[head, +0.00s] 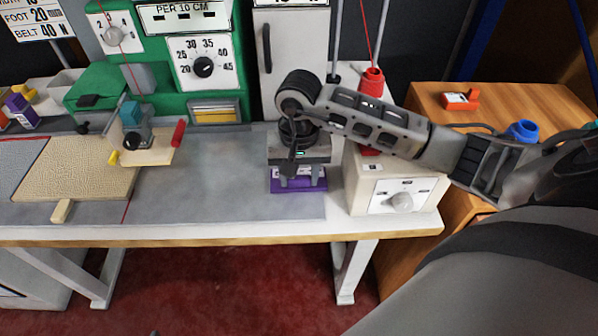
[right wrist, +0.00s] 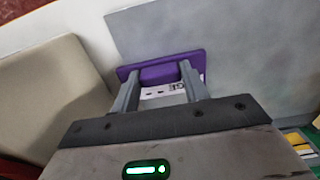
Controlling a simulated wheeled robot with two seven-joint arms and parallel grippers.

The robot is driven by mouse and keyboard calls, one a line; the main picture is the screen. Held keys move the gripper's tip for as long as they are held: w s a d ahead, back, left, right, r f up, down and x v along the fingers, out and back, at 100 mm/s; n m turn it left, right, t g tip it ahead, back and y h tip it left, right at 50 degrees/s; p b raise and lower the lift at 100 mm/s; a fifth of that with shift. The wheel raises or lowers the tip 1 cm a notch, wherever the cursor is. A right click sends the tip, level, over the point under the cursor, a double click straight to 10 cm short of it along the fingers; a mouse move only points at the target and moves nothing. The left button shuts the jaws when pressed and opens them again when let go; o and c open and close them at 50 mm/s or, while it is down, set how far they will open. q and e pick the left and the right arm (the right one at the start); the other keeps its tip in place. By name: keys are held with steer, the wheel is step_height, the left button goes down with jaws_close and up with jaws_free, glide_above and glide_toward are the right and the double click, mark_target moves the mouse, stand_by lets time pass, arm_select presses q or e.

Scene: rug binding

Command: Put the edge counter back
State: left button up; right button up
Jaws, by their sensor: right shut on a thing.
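The edge counter (head: 298,186), a purple block with a white label, is at the right end of the grey table mat, beside the cream box with a dial. My right gripper (head: 298,170) points down over it, with its fingers shut on it. In the right wrist view the purple counter (right wrist: 160,74) sits between the two grey fingers (right wrist: 158,82), its label partly readable. Whether its underside touches the mat, I cannot tell. My left gripper is not in view.
The cream box (head: 388,193) carries a red spool (head: 371,84). A sewing unit (head: 140,140) stands on the beige rug (head: 80,170) at left. Another purple item (head: 20,110) stands at far left. The grey mat (head: 220,180) between is clear. A wooden cabinet (head: 520,105) is at right.

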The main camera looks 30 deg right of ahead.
mark_target(299, 178)
steer(key=shift+f, duration=0.1)
steer(key=o, duration=1.1)
steer(key=shift+r, duration=0.55)
step_height(299, 178, up, 11)
steer(key=shift+b, duration=0.4)
